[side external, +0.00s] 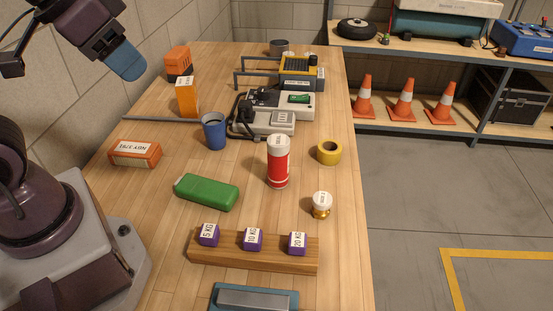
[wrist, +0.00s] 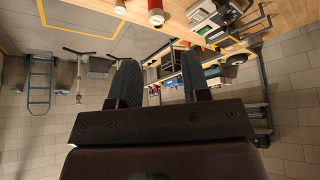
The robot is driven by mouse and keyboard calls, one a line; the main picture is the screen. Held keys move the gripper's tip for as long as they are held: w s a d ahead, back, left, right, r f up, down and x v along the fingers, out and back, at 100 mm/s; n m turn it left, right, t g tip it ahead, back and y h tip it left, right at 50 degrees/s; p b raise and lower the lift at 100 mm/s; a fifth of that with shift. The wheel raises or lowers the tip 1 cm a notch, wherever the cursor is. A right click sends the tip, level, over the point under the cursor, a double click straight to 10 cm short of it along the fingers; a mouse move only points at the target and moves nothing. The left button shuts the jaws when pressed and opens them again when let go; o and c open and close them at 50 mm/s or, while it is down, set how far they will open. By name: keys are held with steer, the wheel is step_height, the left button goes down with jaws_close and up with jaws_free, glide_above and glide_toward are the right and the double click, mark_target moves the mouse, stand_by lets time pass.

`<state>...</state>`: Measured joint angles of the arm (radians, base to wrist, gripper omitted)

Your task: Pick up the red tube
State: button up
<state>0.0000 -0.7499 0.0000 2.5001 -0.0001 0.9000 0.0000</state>
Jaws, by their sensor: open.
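The red tube (side external: 278,170) stands upright on the wooden workbench, with a white cap and a white patch near its lower part. A red cylinder that looks like the same tube (wrist: 155,8) shows at the top edge of the wrist view, partly cut off. My gripper (side external: 124,62) is at the upper left in the side view, raised above the bench and well apart from the tube. In the wrist view its two dark fingers (wrist: 160,80) are spread with nothing between them.
Around the tube are a yellow tape roll (side external: 329,152), a blue mug (side external: 214,132), a green case (side external: 206,191), a small white-topped weight (side external: 321,204) and a grey device (side external: 270,112). A wooden block (side external: 240,262) with purple weights lies in front. Bare bench separates them.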

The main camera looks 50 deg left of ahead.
steer(key=o, duration=0.7)
steer(key=shift+c, duration=0.2)
